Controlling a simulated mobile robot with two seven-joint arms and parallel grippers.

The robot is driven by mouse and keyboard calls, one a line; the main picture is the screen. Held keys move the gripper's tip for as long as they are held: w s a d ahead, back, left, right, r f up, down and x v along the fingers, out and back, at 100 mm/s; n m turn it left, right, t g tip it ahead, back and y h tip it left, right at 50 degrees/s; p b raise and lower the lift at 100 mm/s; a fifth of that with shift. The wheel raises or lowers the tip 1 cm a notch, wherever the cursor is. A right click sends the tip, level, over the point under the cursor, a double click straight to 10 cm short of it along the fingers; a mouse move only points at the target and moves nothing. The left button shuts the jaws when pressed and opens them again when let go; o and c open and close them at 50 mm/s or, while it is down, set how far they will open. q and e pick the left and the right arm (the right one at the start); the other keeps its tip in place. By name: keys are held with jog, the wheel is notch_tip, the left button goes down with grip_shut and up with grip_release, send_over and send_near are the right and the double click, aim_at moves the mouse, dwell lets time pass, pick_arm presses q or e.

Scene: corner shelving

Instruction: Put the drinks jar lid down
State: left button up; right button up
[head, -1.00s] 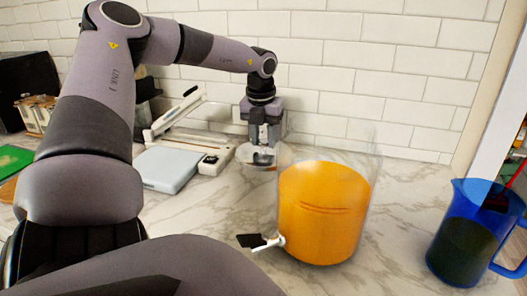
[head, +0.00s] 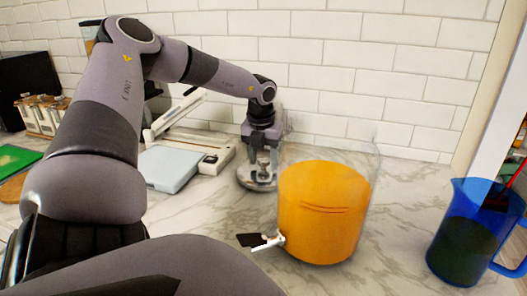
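The drinks jar (head: 322,213) is a clear cylinder with orange drink and a white tap low on its left side; its top is open. Its round clear lid (head: 258,183) is behind and left of it in the head view, level at the counter surface, beside the jar. My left gripper (head: 263,160) reaches down from above with its fingers around the lid's knob and looks shut on it. Whether the lid's full weight rests on the counter is hard to tell. My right gripper is out of view.
A white and grey slicer-like appliance (head: 170,167) stands left of the lid. A blue pitcher (head: 466,236) with dark liquid stands at the right. A jar rack (head: 42,115) and green board (head: 14,158) are at far left. Marble counter (head: 400,190) is free between jar and pitcher.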

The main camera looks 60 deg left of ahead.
aim_at(261, 173)
pick_arm(q)
jog(key=shift+r, duration=0.1)
jog(key=shift+r, duration=0.5)
notch_tip(261, 173, up, 11)
jog(key=s+d, duration=0.1)
jog(key=shift+s, duration=0.2)
jog(key=shift+d, duration=0.1)
dwell(0.4)
